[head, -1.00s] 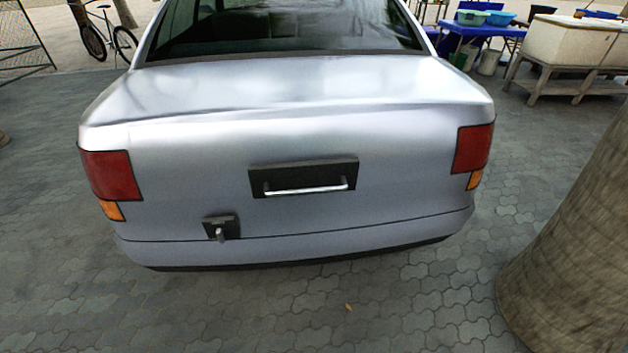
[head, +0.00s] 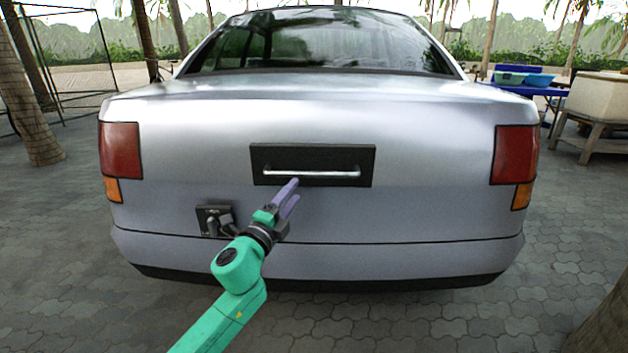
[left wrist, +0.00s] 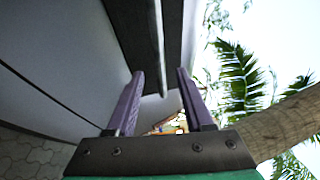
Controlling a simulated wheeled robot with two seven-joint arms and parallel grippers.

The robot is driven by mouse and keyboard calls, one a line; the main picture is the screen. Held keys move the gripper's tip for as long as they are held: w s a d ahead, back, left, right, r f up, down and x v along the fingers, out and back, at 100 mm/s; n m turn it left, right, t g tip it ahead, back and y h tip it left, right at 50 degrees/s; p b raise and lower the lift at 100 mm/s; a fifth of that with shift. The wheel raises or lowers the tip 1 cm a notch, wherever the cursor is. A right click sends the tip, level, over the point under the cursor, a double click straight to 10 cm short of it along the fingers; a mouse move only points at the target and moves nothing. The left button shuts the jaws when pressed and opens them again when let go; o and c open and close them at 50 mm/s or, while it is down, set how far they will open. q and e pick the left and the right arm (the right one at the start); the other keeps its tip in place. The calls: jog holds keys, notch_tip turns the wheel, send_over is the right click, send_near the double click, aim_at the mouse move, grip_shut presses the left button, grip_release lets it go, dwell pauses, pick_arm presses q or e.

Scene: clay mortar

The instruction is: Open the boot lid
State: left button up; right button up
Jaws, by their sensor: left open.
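The silver car's boot lid (head: 190,115) is down, facing me in the head view. A metal bar handle (head: 330,173) sits on a black plate (head: 345,153) in the middle of the car's rear. My left gripper (head: 296,189) is open and empty, its purple fingers pointing at the bar from just below its left part. In the left wrist view, the bar (left wrist: 158,35) runs ahead, roughly between the open fingers (left wrist: 160,73), apart from them. A small dark fitting with a grey lever (head: 214,220) is at the lower left, partly behind my wrist. My right gripper is out of view.
Red and orange lamps (head: 121,150) flank the car's rear. A tree trunk (head: 605,325) stands close at the lower right. A blue table (head: 540,91) and a pale box on a stand (head: 600,97) are at the back right. The paving around the car is clear.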

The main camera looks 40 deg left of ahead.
aim_at(308, 174)
pick_arm(q)
jog(key=x, duration=0.9)
jog(key=shift+w+a, duration=0.1)
grip_shut()
jog(key=shift+f, duration=0.1)
dwell(0.8)
